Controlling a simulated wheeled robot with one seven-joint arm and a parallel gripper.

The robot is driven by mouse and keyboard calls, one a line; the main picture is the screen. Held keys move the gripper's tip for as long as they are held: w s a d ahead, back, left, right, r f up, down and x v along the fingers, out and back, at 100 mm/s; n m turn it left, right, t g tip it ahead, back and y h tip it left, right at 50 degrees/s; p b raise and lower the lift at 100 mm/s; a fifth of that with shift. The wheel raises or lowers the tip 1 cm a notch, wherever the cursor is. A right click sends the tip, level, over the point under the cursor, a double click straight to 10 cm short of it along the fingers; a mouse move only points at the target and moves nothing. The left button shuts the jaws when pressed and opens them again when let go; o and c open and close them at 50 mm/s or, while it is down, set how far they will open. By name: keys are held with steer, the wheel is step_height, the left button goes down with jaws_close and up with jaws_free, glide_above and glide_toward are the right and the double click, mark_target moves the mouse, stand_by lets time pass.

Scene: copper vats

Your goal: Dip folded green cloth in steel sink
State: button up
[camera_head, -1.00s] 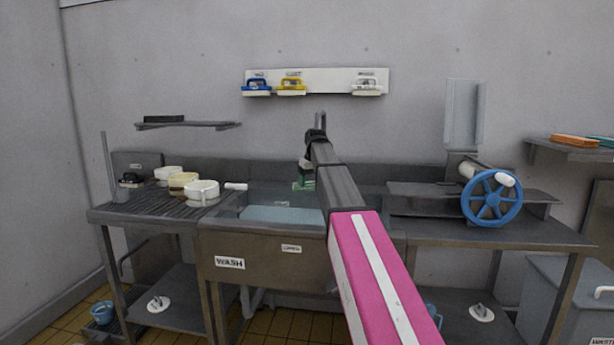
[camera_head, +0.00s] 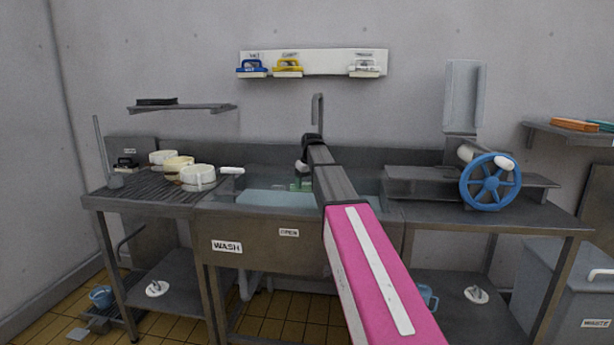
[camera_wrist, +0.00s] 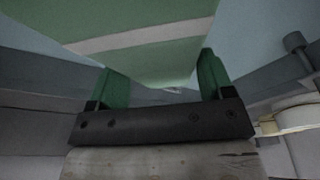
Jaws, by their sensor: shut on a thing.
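The steel sink (camera_head: 262,232) stands in the middle of the bench, with pale blue water (camera_head: 272,199) in its basin. My gripper (camera_wrist: 163,80) is shut on the folded green cloth (camera_wrist: 140,45), which shows a pale stripe and fills the upper wrist view between the two green fingers. In the head view a small green patch (camera_head: 301,186) of the gripper and cloth shows over the back part of the basin, close to the water. My arm hides the right part of the sink. I cannot tell whether the cloth touches the water.
The tap (camera_head: 317,112) rises behind the sink. Pale handled pots (camera_head: 198,177) stand on the left drainboard (camera_head: 145,197). A blue handwheel (camera_head: 491,182) is on the bench at right. A brush rack (camera_head: 312,64) hangs on the wall.

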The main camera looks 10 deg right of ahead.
steer(key=s+d+x, duration=0.1)
steer(key=s+x, duration=0.1)
steer(key=x, duration=1.2)
steer(key=shift+s+f, duration=0.35)
steer(key=shift+s, duration=0.05)
stand_by(0.5)
steer(key=w+v, duration=0.1)
steer(key=v, duration=0.6)
steer(key=w+a+v, duration=0.1)
steer(key=v, duration=0.6)
steer(key=w+r+v, duration=0.1)
steer(key=w+v, duration=0.1)
steer(key=v, duration=0.5)
steer(key=shift+a+r, duration=0.1)
steer(key=shift+a, duration=0.15)
stand_by(0.8)
